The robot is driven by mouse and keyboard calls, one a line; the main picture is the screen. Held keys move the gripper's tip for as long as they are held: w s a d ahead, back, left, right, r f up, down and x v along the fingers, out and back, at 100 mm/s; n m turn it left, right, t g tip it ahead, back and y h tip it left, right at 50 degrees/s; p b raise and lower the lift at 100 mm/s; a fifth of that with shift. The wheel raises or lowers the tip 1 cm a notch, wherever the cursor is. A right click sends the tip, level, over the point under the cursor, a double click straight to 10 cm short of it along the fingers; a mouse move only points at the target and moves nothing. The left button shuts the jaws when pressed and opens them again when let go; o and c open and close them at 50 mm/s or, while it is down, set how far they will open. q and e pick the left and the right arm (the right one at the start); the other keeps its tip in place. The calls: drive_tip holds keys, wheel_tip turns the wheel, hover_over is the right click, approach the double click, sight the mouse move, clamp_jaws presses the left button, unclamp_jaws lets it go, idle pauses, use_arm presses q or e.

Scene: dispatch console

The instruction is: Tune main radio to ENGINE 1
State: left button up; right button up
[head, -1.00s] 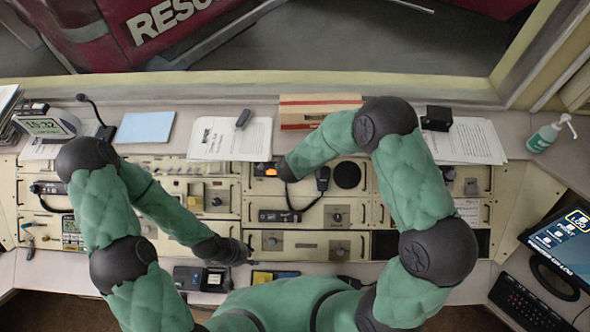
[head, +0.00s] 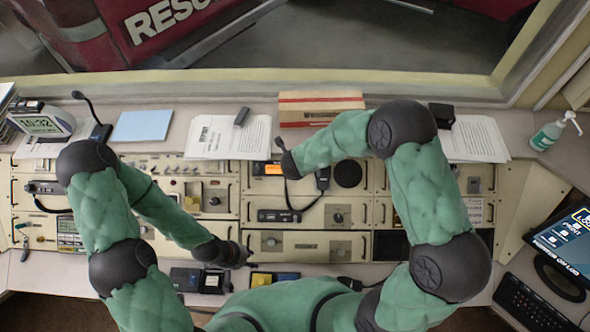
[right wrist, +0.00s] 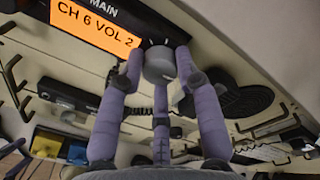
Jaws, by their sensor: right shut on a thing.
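The main radio's orange display (right wrist: 95,28) reads "CH 6 VOL 2" in the right wrist view, under the label "MAIN". A grey round knob (right wrist: 160,66) sits just right of it. My right gripper (right wrist: 158,72) has its fingers around this knob and is shut on it. In the head view the display (head: 273,169) shows as a small orange patch, and my right wrist hides the knob. My left gripper (head: 240,255) hangs low over the front of the console, away from the radio; its fingers are too small and dark to read.
A lower radio (head: 278,216) is below. A monitor (head: 565,240) stands far right.

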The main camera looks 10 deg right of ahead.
drive_tip(key=shift+m+b, duration=0.3)
drive_tip(key=shift+m, duration=0.5)
drive_tip(key=o, duration=1.2)
drive_tip(key=shift+a, duration=0.1)
drive_tip(key=shift+c, duration=0.2)
drive_tip(key=shift+r, duration=0.1)
drive_tip(key=d+v, duration=0.1)
drive_tip(key=v, duration=1)
drive_tip(key=shift+s+a+r, duration=0.3)
drive_tip(key=shift+a, duration=0.1)
